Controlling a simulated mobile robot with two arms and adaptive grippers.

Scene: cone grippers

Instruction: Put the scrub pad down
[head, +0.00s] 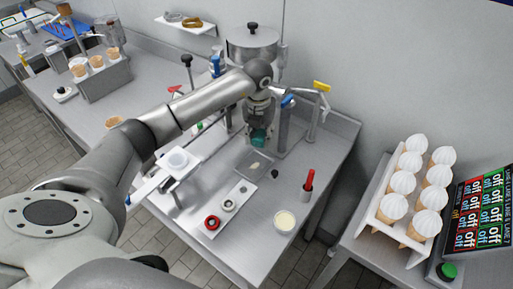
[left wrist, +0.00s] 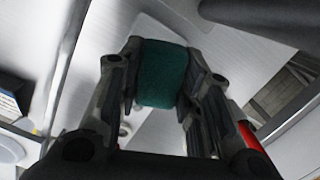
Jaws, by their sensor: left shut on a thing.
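The scrub pad (head: 258,139) is a small teal block. My left gripper (head: 259,127) is shut on it, in front of the steel machine and above the steel table. In the left wrist view the scrub pad (left wrist: 163,75) sits between the two dark fingers of the gripper (left wrist: 160,88), with a pale metal surface beyond it. A shallow grey tray (head: 242,172) with a small pale piece in it lies on the table just below the pad in the head view. I cannot tell the exact gap below the pad. My right gripper is not in view.
A rack of white-topped cones (head: 385,240) is at right. The table's front is partly clear.

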